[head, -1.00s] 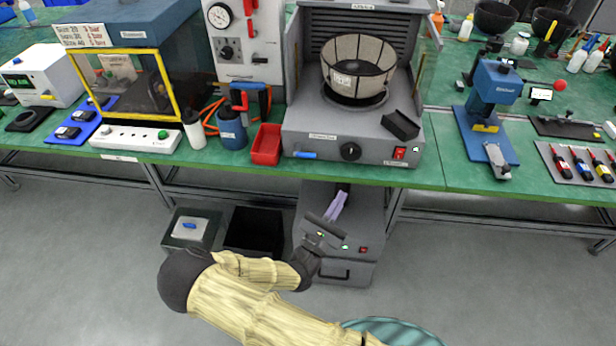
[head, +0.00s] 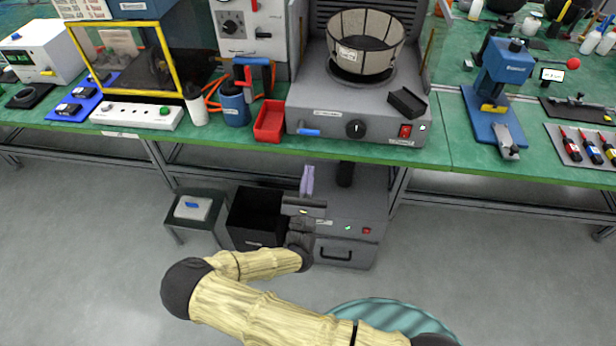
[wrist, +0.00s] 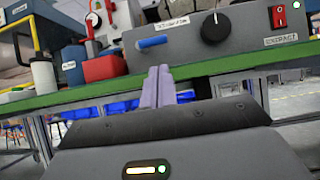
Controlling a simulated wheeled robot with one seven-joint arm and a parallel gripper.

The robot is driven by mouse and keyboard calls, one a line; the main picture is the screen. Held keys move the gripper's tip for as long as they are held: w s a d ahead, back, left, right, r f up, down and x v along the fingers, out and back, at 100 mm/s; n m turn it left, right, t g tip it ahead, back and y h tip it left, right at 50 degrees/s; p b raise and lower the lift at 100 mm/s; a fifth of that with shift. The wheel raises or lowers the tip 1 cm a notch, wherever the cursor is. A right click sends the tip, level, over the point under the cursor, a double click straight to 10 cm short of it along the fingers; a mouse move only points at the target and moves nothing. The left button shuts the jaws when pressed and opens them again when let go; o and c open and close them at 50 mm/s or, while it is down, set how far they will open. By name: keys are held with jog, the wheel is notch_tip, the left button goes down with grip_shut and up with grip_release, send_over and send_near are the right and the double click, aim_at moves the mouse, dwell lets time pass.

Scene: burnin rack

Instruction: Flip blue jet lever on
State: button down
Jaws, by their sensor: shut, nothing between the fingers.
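The blue jet lever (head: 309,132) sticks out of the front left of the grey machine (head: 330,118) on the bench. It lies roughly level and points left. The lever also shows in the wrist view (wrist: 152,41), just above and left of my fingertips. My gripper (head: 308,170) is below the bench edge, under the lever and apart from it, with its fingers pointing up. In the wrist view my gripper (wrist: 158,72) has its two pale purple fingers together with nothing between them.
The green bench edge (head: 420,151) runs between my gripper and the machine front. A black knob (head: 355,129) and a red switch (head: 405,131) sit right of the lever. A red bin (head: 270,121) stands left. A black open box (head: 256,216) and a grey cabinet (head: 350,230) are below.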

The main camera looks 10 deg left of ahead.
aim_at(311, 149)
jog(key=x, duration=0.7)
jog(key=shift+w+r, duration=0.1)
jog(key=shift+p, duration=0.3)
